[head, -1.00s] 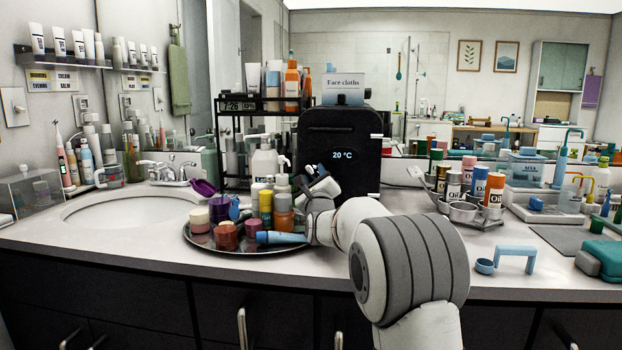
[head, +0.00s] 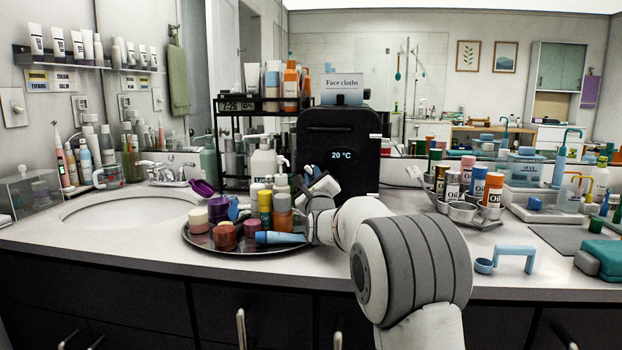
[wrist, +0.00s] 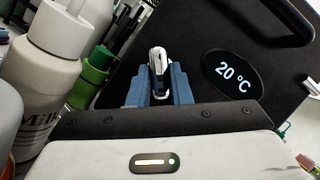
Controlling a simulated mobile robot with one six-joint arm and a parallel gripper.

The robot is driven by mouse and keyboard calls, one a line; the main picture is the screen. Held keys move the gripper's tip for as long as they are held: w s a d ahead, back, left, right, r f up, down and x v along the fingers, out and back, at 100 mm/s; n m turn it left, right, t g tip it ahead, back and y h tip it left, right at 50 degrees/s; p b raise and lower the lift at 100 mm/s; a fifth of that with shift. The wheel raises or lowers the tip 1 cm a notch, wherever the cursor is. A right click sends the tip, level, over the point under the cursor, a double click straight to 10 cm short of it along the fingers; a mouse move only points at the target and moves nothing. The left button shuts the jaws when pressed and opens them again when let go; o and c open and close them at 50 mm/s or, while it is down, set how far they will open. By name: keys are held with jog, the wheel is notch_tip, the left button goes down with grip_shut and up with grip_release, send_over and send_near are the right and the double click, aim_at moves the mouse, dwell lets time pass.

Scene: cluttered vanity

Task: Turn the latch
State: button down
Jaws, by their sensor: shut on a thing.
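The latch (wrist: 157,70) shows in the wrist view as a small pale, upright piece with a dark lower part, in front of the black cabinet (wrist: 180,40). My gripper (wrist: 158,85) has its two blue fingers closed on either side of it, shut on the latch. In the head view the same black cabinet (head: 340,125) stands at the back of the counter with a 20 °C display. My gripper (head: 322,184) is low at its front left, and my wrist and arm hide the contact there.
A round tray (head: 200,240) crowded with jars, bottles and a blue tube (head: 280,238) lies just left of my gripper. A pump bottle (wrist: 45,80) is close on the left in the wrist view. A metal bottle holder (head: 462,211) stands to the right.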

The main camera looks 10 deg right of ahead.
jog(key=n, duration=0.1)
jog(key=n+y, duration=0.1)
jog(key=n, duration=0.1)
jog(key=shift+r+g+y, duration=0.15)
jog(key=shift+g+y, duration=0.15)
jog(key=shift+g, duration=0.1)
jog(key=n+p, duration=0.2)
jog(key=n+g+p, duration=0.1)
jog(key=n+p, duration=0.1)
jog(key=n, duration=0.1)
jog(key=n+g+y+p, duration=0.1)
jog(key=n+p, duration=0.1)
jog(key=shift+d+r+n, duration=0.15)
jog(key=shift+r+n, duration=0.15)
jog(key=shift+r, duration=0.05)
jog(key=shift+f+g, duration=0.1)
jog(key=shift+g, duration=0.2)
jog(key=c, duration=1.3)
grip_release()
jog(key=shift+s, duration=0.1)
